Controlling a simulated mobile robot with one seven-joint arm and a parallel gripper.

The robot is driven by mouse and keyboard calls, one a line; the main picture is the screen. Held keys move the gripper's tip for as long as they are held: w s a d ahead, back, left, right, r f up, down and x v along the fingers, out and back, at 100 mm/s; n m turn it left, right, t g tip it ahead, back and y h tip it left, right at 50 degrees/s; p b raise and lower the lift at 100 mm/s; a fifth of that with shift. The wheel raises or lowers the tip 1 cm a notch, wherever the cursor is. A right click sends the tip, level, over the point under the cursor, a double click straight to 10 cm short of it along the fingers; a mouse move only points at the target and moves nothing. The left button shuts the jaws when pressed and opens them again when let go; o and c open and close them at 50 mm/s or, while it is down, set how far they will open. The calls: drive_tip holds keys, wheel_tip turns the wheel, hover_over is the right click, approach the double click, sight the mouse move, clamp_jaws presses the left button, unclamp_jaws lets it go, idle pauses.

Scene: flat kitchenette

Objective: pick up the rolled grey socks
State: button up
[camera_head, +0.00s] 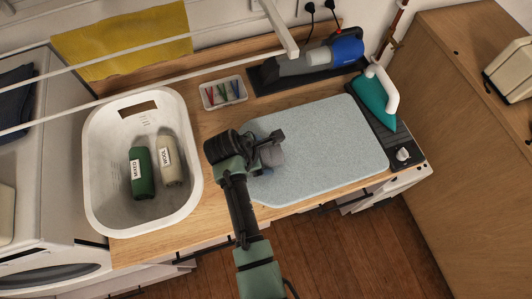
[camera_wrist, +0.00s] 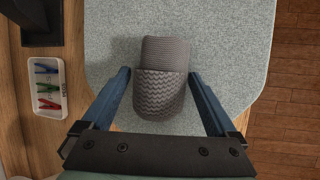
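The rolled grey socks (camera_wrist: 160,80) lie on the light grey-blue ironing board (camera_wrist: 235,40). In the head view the socks (camera_head: 272,156) are partly hidden by my gripper (camera_head: 262,150), at the board's left part. In the wrist view my gripper (camera_wrist: 158,88) is open, with one blue finger on each side of the lower half of the socks. A narrow gap of board seems to show between each fingertip and the socks. Whether either finger touches them is not clear.
A white basket (camera_head: 95,190) with green (camera_head: 142,175) and cream (camera_head: 169,165) bottles stands left. A peg tray (camera_head: 222,93), a handheld vacuum (camera_head: 325,55) and a teal iron (camera_head: 376,92) stand behind and right. White rails cross the upper left.

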drive_tip(key=c, duration=0.9)
drive_tip(key=shift+r, duration=0.1)
